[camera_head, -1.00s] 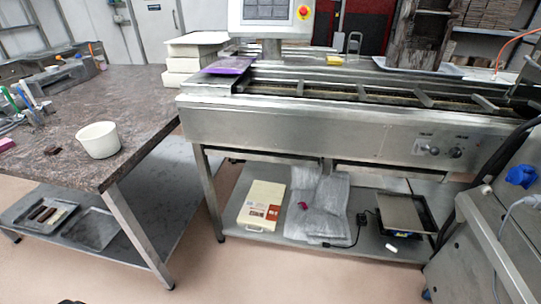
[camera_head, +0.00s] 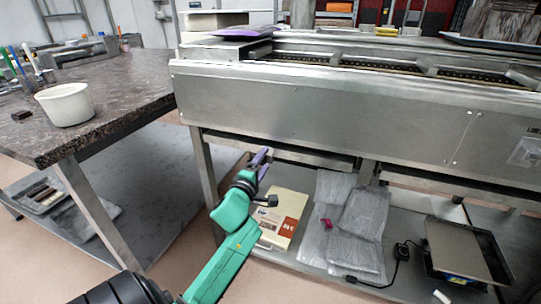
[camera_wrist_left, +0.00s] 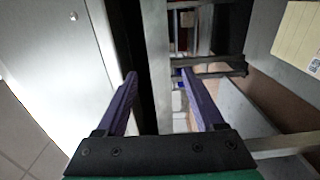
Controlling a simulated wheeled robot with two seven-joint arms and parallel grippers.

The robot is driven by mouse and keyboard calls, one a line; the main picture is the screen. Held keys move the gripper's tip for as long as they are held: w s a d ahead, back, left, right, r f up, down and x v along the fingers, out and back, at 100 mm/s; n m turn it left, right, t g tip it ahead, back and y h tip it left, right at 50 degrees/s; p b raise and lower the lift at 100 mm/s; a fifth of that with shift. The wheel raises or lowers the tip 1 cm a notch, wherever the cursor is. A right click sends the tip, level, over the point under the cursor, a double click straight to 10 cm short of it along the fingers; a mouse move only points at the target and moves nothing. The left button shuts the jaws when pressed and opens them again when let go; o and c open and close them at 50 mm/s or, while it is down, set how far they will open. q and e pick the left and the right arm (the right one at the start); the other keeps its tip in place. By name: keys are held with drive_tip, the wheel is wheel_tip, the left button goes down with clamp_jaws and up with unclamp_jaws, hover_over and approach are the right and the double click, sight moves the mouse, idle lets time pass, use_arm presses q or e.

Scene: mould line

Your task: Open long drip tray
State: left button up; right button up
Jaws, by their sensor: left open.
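Two shallow steel drip trays hang under the steel machine (camera_head: 320,105): a left one (camera_head: 310,158) and a right one (camera_head: 470,194). I cannot tell for sure which is the long one. Both look pushed in. My left gripper (camera_head: 262,157), with purple fingers on a green arm, is just in front of the left tray near its left part. In the left wrist view its open fingers (camera_wrist_left: 160,82) stand either side of a grey metal strip (camera_wrist_left: 156,60), seemingly the tray's front edge. I cannot tell whether they touch it. My right gripper is out of view.
A stone-topped table (camera_head: 120,100) with a white pot (camera_head: 66,104) stands at the left. The lower shelf holds a cream box (camera_head: 285,222), plastic-wrapped packs (camera_head: 355,225) and a flat scale (camera_head: 460,250). A machine leg (camera_head: 205,175) stands left of the gripper.

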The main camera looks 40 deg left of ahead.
sight(270, 152)
use_arm(q)
drive_tip(key=x, duration=0.6)
drive_tip(key=shift+a+b, duration=0.1)
drive_tip(key=shift+b, duration=0.2)
drive_tip(key=shift+c, duration=0.3)
clamp_jaws()
idle(0.6)
